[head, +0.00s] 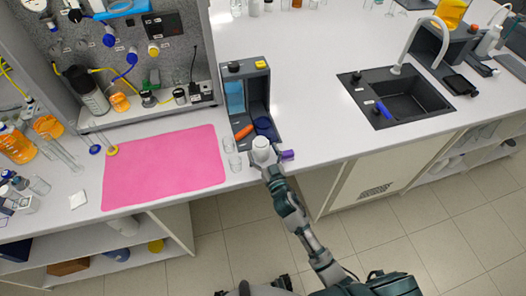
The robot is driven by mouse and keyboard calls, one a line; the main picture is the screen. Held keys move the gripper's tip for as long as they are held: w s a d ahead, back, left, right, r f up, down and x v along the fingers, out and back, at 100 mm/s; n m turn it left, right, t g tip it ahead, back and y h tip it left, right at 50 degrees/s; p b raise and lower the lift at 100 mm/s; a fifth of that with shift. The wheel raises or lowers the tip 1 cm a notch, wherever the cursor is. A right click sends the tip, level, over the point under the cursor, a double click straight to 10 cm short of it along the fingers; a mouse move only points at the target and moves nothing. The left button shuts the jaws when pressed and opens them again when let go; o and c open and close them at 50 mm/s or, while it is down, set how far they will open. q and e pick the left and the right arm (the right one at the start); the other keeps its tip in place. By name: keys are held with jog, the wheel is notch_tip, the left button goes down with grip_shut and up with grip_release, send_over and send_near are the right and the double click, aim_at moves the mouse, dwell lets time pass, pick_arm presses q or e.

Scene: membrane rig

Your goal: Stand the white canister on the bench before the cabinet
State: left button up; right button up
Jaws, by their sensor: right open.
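A white canister (261,145) stands at the front edge of the bench (305,85), just in front of a dark grey open holder. My right gripper (265,160) is at the near side of the canister and is open. Its fingers are small and partly hidden, so I cannot tell whether they touch the canister. The grey cabinet (182,60) with a back panel and a low shelf stands at the left rear. My left gripper is not in view.
A pink mat (163,168) lies in front of the cabinet and is bare. Clear glasses (232,160) stand left of the canister, and a purple item (287,154) lies right of it. The grey holder (262,92) is behind it. A black sink (405,100) is at the right.

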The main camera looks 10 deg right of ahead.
aim_at(263, 156)
jog(key=shift+s+a, duration=0.1)
jog(key=shift+s, duration=0.05)
jog(key=s, duration=0.4)
jog(key=shift+s+d+f, duration=0.25)
jog(key=shift+s+f, duration=0.05)
jog(key=shift+s, duration=0.1)
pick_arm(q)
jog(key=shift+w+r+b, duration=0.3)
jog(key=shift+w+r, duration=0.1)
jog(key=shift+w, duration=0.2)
pick_arm(e)
jog(key=s+d, duration=0.1)
jog(key=s, duration=0.5)
jog(key=shift+s+f, duration=0.15)
jog(key=shift+s, duration=0.25)
